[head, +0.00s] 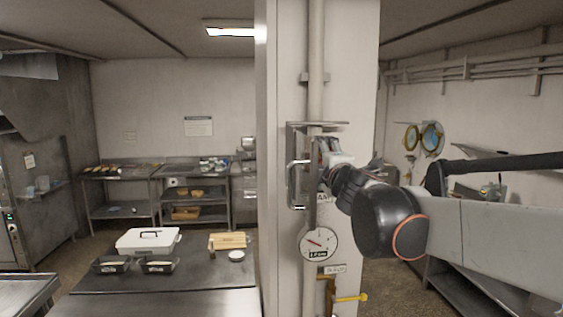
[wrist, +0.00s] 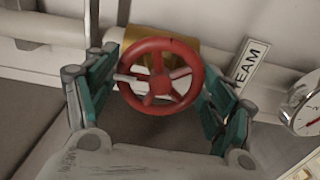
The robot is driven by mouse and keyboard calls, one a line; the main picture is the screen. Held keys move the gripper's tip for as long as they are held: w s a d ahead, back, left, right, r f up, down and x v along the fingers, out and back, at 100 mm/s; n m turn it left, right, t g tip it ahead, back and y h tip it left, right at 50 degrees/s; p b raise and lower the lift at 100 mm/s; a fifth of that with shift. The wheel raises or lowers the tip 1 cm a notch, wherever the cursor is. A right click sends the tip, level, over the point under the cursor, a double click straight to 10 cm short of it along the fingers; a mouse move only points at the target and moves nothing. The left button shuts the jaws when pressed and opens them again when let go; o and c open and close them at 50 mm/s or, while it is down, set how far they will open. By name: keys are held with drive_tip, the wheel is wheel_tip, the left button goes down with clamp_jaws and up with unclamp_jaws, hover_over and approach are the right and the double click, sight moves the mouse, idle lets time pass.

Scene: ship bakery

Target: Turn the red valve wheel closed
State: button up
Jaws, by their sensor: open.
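The red valve wheel (wrist: 160,78) is a spoked wheel on a brass-coloured body (wrist: 182,50), in the upper middle of the wrist view. My gripper (wrist: 163,90) is open, with one teal-padded finger to the left of the wheel and the other to its right. The wheel sits between the fingers; whether they touch its rim I cannot tell. In the head view my gripper (head: 326,165) is at the pipe on the white column, and my arm hides most of the wheel there.
A vertical pipe (head: 315,60) runs down the white column (head: 350,70). A metal bracket (head: 292,170) stands beside my gripper. A round gauge (head: 319,243) and a yellow-handled lever (head: 350,298) are below. A dark-topped table (head: 190,275) with a white box (head: 148,241) is at left.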

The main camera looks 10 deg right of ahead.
drive_tip(key=shift+s, duration=0.15)
drive_tip(key=s, duration=1.1)
drive_tip(key=shift+s, duration=0.4)
drive_tip(key=s+d+f+m+g+h+b, duration=0.1)
drive_tip(key=s+d+f+m+h+b, duration=0.2)
drive_tip(key=f+b, duration=0.45)
drive_tip(key=s+d+f+m+g+b, duration=0.2)
drive_tip(key=f+m+b, duration=0.25)
drive_tip(key=f, duration=0.65)
drive_tip(key=s+a+f+m+g+y+b, duration=0.1)
drive_tip(key=s+f+b, duration=0.4)
drive_tip(key=f, duration=0.9)
drive_tip(key=s+a+f+m+g+y+b, duration=0.1)
drive_tip(key=s+f+m+g+b, duration=0.3)
drive_tip(key=f, duration=1)
drive_tip(key=s+a+f+m+g+y+b, duration=0.1)
drive_tip(key=s+f+m+b, duration=0.4)
drive_tip(key=f, duration=0.8)
drive_tip(key=s+a+g+b, duration=0.1)
drive_tip(key=s+g+b, duration=0.1)
drive_tip(key=b, duration=0.3)
drive_tip(key=shift+s+a+f, duration=0.35)
drive_tip(key=shift+s+f, duration=0.05)
drive_tip(key=shift+s, duration=0.05)
